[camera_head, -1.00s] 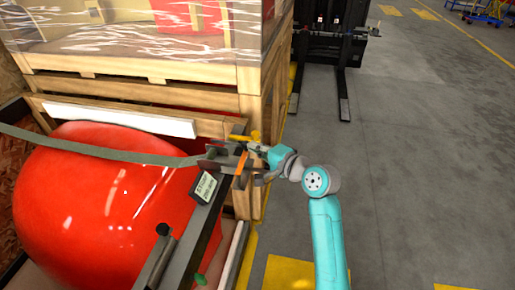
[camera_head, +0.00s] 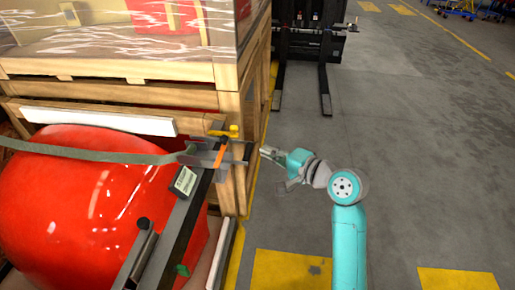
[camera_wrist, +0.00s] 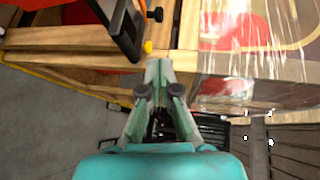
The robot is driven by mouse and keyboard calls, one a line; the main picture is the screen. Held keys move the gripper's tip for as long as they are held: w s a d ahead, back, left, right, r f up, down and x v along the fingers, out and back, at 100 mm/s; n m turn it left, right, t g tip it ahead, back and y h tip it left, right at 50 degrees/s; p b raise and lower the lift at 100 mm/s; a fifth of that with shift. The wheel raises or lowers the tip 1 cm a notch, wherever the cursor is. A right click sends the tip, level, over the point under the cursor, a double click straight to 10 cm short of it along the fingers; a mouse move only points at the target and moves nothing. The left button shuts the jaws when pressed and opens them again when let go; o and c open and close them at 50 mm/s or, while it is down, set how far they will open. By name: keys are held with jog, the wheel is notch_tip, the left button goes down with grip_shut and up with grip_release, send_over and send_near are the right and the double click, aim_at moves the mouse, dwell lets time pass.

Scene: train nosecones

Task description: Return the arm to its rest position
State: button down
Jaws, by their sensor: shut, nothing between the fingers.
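My gripper (camera_head: 265,151) is at the end of my teal arm, just right of the crate's corner in the head view. In the wrist view its fingertips (camera_wrist: 160,66) are together with nothing between them. A gap of free air separates it from the dark metal bar with the strap and the orange piece (camera_head: 221,150). The red nosecone (camera_head: 75,195) lies left, under the grey strap (camera_head: 110,155).
A wooden crate (camera_head: 125,68) wrapped in clear film stands behind the nosecone. A black forklift (camera_head: 308,40) with its forks on the floor is beyond. Yellow marks (camera_head: 291,272) lie on the grey floor.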

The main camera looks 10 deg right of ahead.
jog(key=s+d+f+n+t+h, duration=0.1)
jog(key=s+f+h, duration=0.2)
jog(key=s+f, duration=0.7)
jog(key=s+d+f+h, duration=0.2)
jog(key=s+f+h, duration=0.2)
jog(key=s+f, duration=0.6)
jog(key=s+r+n, duration=0.2)
jog(key=s+n, duration=0.1)
jog(key=s, duration=0.6)
jog(key=s+r+n+h, duration=0.1)
jog(key=s+r+n, duration=0.1)
jog(key=s, duration=0.7)
jog(key=s+r+n+h, duration=0.1)
jog(key=s+n, duration=0.4)
jog(key=s, duration=0.5)
jog(key=shift+d+r+t, duration=0.25)
jog(key=shift+r+t, duration=0.15)
jog(key=shift+r, duration=0.2)
